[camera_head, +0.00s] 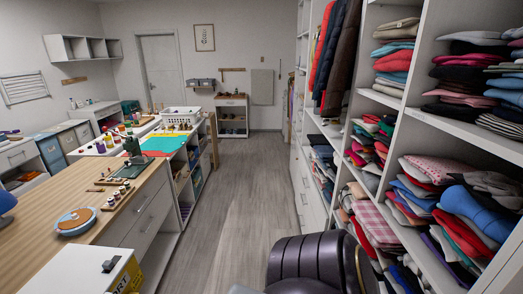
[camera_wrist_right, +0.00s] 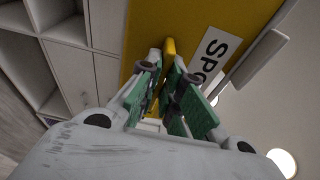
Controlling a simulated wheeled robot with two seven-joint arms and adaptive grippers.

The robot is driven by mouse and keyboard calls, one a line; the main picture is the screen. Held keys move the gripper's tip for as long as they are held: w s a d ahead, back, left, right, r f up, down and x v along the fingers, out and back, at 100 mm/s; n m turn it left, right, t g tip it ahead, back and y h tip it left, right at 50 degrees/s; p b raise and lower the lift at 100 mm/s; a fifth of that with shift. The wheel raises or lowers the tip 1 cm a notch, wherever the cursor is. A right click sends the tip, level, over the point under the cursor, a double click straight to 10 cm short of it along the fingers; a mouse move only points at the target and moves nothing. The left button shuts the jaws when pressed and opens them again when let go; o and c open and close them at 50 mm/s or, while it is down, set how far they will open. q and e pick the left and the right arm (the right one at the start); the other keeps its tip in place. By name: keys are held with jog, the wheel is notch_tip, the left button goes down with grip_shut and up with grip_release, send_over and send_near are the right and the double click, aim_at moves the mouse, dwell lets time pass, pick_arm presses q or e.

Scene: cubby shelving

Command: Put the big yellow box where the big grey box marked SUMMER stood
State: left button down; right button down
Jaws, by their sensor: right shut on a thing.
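The big yellow box (camera_wrist_right: 185,18) fills the upper part of the right wrist view, with a white label partly reading "SPO". In the head view the box (camera_head: 128,275) shows only in part at the bottom left corner. The letters "ORT" show on its side, beneath a pale flat top with small black parts. My right gripper (camera_wrist_right: 163,58) is shut on the yellow box, its green-padded fingers closed on a narrow yellow part. My left gripper is in neither view. I see no grey box marked SUMMER.
Open shelves of folded clothes (camera_head: 465,215) line the right side. A wooden work table (camera_head: 110,225) with sewing items stands on the left, close behind the box. A clear grey floor aisle (camera_head: 240,185) runs between them. Cubbies (camera_wrist_right: 65,30) show upper left in the wrist view.

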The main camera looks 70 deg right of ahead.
jog(key=shift+w+a+r+m+h, duration=0.1)
jog(key=shift+a+r+m+h, duration=0.2)
jog(key=shift+a+m+h, duration=0.35)
jog(key=shift+a+h, duration=0.25)
jog(key=shift+a, duration=0.2)
